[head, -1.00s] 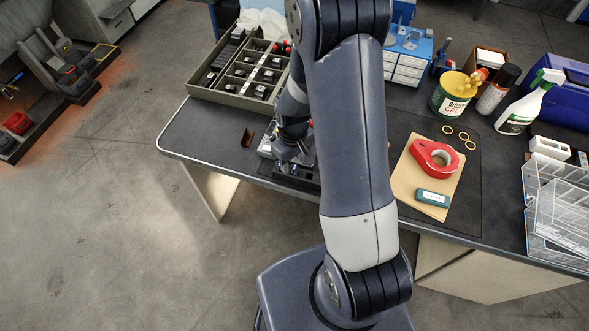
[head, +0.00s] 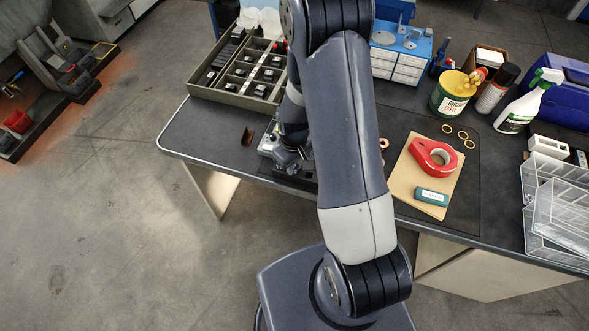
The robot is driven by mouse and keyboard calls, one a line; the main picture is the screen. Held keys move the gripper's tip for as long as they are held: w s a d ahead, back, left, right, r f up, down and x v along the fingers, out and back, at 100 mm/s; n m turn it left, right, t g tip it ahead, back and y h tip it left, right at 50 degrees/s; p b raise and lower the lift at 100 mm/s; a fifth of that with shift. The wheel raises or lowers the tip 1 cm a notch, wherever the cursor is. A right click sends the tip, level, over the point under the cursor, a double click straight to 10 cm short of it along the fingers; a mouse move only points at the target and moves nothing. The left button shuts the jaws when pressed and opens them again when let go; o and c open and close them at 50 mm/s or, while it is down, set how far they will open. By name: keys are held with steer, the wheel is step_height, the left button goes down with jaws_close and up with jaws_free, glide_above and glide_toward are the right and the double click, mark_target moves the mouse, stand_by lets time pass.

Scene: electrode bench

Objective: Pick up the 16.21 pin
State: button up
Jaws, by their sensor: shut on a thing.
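My gripper (head: 287,168) is at the front left of the bench, low over a small block or fixture (head: 268,146) on the dark mat. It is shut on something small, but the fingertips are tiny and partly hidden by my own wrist. I cannot make out what is between them. I cannot pick out the 16.21 pin or read any such label. My arm covers much of the fixture and the middle of the bench.
A compartment tray (head: 232,89) with several dark parts stands at the back left. A small brown piece (head: 248,137) lies left of the fixture. Right of my arm are a red tape roll (head: 422,151) on a tan board, a green tub (head: 449,101) and clear boxes (head: 566,222).

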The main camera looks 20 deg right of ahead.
mark_target(295, 166)
jaws_close()
steer(key=shift+r, duration=0.1)
step_height(295, 166, up, 10)
steer(key=b, duration=0.1)
stand_by(0.6)
steer(key=shift+d, duration=0.1)
